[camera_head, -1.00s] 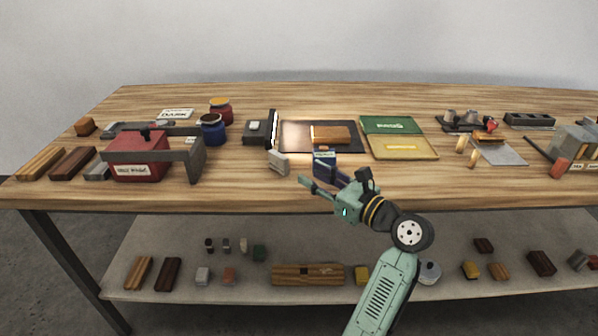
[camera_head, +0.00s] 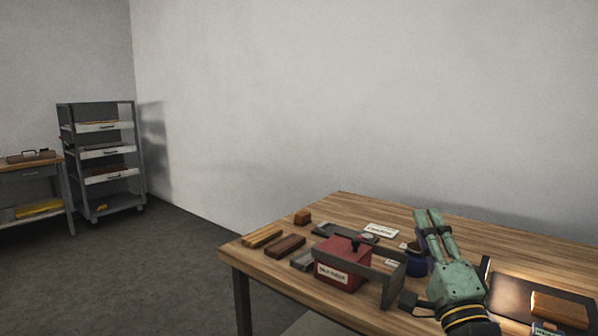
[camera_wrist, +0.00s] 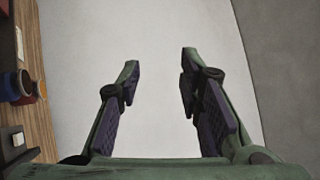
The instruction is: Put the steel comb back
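I cannot pick out the steel comb with certainty in either current view. My gripper (camera_head: 430,218) is raised over the right part of the wooden table in the head view, its fingers pointing up and away. In the wrist view my gripper (camera_wrist: 160,58) has its two fingers well apart, with nothing between them but pale wall. A red lidded box (camera_head: 341,270) with a white label and a grey bar across it stands left of my gripper. A blue jar (camera_head: 416,261) is partly hidden behind the fingers.
Wooden strips (camera_head: 262,238) lie near the table's left edge. A brown block (camera_head: 560,309) sits on a dark mat (camera_head: 508,296) at right. A grey shelf rack (camera_head: 104,155) and another bench (camera_head: 30,165) stand far left. Open floor (camera_head: 150,255) lies between.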

